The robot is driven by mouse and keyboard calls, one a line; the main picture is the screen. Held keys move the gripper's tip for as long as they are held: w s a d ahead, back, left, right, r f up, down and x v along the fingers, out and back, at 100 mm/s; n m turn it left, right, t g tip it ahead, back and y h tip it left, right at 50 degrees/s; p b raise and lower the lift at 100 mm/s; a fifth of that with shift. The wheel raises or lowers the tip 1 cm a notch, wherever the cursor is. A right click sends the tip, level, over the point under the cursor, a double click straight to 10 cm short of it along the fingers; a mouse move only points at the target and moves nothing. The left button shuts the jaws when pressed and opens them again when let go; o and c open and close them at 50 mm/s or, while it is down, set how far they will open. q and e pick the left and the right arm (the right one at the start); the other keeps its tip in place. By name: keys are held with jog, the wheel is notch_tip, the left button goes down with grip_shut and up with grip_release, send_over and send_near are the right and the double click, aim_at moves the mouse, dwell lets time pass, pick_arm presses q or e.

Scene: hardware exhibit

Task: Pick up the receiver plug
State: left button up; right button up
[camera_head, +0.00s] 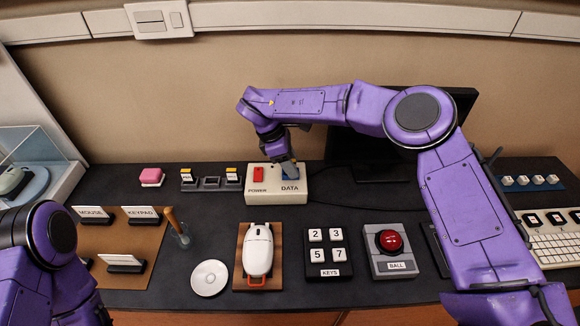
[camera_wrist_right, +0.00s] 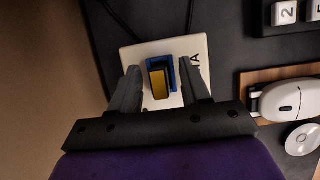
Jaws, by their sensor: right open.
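A white box (camera_head: 277,196) marked POWER and DATA stands at the back middle of the dark table. In the right wrist view, a small yellow-topped block with a dark side, apparently the receiver plug (camera_wrist_right: 159,84), sits in a blue surround on this box. My right gripper (camera_head: 288,170) is over the box's DATA side. In the right wrist view its open fingers (camera_wrist_right: 160,90) stand on either side of the plug, with gaps. In the head view the gripper hides most of the plug. My left arm shows at lower left; its gripper is out of view.
A red switch (camera_head: 258,174) is beside the gripper. A low rack (camera_head: 209,183) and a pink block (camera_head: 151,176) stand left of the box. In front are a white mouse (camera_head: 258,250), number keys (camera_head: 326,251) and a red ball device (camera_head: 390,242). A monitor (camera_head: 372,146) stands behind my right arm.

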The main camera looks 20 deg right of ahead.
grip_shut()
jog(key=shift+r, duration=0.1)
